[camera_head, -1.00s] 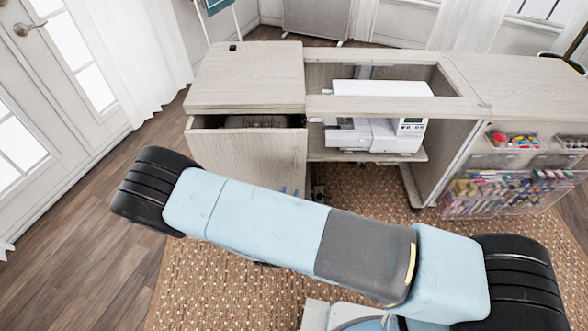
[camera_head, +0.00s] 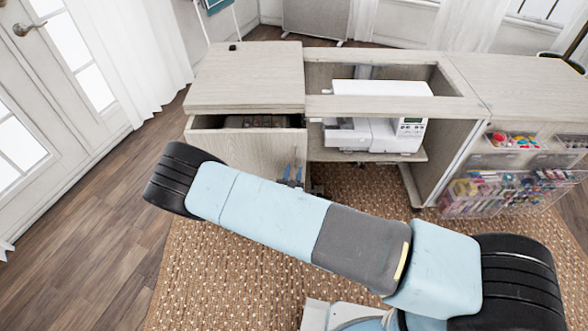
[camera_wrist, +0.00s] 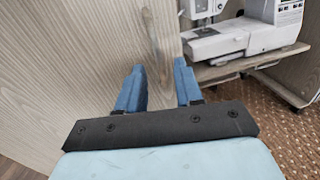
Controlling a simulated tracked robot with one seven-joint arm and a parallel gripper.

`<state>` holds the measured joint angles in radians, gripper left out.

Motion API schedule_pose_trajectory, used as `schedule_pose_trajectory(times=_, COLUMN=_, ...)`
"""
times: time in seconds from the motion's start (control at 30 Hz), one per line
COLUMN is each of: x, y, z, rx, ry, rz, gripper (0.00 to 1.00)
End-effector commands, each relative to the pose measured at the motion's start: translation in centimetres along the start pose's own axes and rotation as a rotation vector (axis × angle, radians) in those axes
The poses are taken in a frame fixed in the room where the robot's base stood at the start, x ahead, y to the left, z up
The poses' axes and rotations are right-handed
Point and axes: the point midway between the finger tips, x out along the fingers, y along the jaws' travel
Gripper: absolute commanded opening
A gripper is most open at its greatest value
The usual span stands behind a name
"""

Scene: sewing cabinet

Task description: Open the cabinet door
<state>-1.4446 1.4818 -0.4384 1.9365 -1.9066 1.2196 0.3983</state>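The cabinet's light wood front panel (camera_head: 235,148) is on the left of the cabinet, with an open gap above its top edge showing dark contents (camera_head: 255,121). In the wrist view the panel (camera_wrist: 75,70) fills the left, and its right edge runs close to my fingers. My gripper (camera_wrist: 158,70) has its two blue fingers apart, with nothing held between them. The fingertips also show small in the head view (camera_head: 292,174), by the panel's lower right side. Whether a finger touches the panel is not clear.
A white sewing machine (camera_head: 375,132) sits on a shelf in the open bay right of the panel. Clear bins of sewing supplies (camera_head: 510,185) hang at the right. A woven rug (camera_head: 200,265) covers the floor before the cabinet. Wood floor at the left is clear.

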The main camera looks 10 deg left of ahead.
Motion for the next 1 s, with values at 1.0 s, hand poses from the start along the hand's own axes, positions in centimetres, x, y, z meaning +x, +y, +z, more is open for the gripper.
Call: schedule_pose_trajectory(times=1.0, x=1.9, y=0.0, z=0.0, rx=0.0, ry=0.0, rz=0.001, gripper=0.0)
